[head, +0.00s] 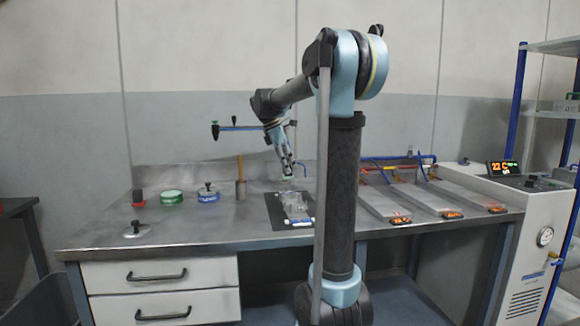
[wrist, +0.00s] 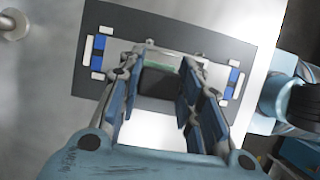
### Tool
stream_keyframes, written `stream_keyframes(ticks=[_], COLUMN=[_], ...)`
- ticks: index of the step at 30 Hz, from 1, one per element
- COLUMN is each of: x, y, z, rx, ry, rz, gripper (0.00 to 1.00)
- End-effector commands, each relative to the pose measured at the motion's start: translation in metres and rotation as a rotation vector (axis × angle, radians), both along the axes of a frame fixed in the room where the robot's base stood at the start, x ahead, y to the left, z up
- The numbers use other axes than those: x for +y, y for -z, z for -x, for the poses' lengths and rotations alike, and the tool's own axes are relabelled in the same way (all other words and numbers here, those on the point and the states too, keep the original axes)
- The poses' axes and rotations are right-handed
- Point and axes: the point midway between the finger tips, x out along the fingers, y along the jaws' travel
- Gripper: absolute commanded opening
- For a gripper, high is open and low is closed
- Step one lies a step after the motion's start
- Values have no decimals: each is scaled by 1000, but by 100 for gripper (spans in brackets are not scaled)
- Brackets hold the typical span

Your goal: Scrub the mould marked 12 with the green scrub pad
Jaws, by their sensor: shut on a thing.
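My gripper (head: 286,166) hangs over the dark mat (head: 273,210) on the bench. In the wrist view my gripper (wrist: 162,70) is shut on a dark block with a green edge, the green scrub pad (wrist: 160,66). A little green of the pad (head: 287,178) shows under the fingers in the head view. A pale grey mould (head: 295,205) lies on the mat below. In the wrist view, the fingers and pad hide much of its middle. I cannot read a 12 on it, nor tell whether the pad touches it.
Blue and white blocks (wrist: 98,52) flank the mould on the mat. Left on the bench are a green round tin (head: 171,197), a blue one (head: 208,195), a red-topped item (head: 138,197) and an upright wooden handle (head: 240,170). Three metal trays (head: 430,198) with orange displays stand right.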

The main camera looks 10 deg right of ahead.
Motion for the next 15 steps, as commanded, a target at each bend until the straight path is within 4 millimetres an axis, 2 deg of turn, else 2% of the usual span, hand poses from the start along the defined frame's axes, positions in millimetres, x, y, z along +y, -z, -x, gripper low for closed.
stream_keyframes(ticks=[4, 11, 15], x=[-12, -17, -18], y=[0, 3, 12], z=[0, 0, 0], rx=[0, 0, 0], ry=[16, 23, 24], rz=[0, 0, 0], gripper=[13, 13, 13])
